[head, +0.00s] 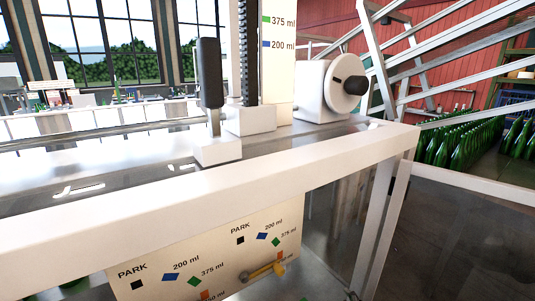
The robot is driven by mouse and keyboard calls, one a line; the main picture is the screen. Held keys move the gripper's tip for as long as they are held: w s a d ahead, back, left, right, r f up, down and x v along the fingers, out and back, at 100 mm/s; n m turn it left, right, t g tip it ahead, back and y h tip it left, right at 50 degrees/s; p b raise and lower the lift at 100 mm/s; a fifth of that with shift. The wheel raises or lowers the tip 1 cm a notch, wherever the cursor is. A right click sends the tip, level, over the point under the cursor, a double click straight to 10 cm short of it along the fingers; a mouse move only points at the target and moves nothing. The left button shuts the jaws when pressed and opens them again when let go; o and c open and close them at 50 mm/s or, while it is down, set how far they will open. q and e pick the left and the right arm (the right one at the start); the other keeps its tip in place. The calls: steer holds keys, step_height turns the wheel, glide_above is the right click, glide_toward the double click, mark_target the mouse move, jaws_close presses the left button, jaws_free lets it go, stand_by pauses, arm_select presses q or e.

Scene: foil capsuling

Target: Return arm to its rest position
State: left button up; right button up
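Neither of my grippers nor my arms shows in the head view. A capsuling machine with a white frame (200,190) fills the middle. A cream panel (225,262) on its front carries PARK, 200 ml and 375 ml marks in two groups. A small lever with a yellow end (279,268) sits at the right group, near an orange mark, below the 375 ml mark. A black upright handle (209,72) stands on top. A white handwheel (344,84) with a black knob (355,85) is to its right.
A cream scale plate (279,55) with 375 ml and 200 ml marks rises behind the handle. A horizontal rod (90,134) runs left. Green bottles (462,143) stand in rows at right, near metal stair rails (450,60). Dark floor (470,240) at lower right looks clear.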

steer(key=s+d+f+m+g+y, duration=0.15)
steer(key=s+f+m+g, duration=0.45)
steer(key=s, duration=1)
step_height(320, 180, down, 34)
steer(key=s+n+g, duration=0.2)
steer(key=s+d+f, duration=0.2)
steer(key=s+f, duration=0.8)
steer(key=s, duration=0.1)
steer(key=s+d+f+g, duration=0.1)
steer(key=s+d+f, duration=0.1)
steer(key=s+f, duration=0.9)
steer(key=shift+s+g, duration=0.25)
steer(key=shift+g, duration=0.05)
steer(key=shift+w+d+n+h, duration=0.1)
steer(key=shift+n+h, duration=0.15)
steer(key=shift+n, duration=0.05)
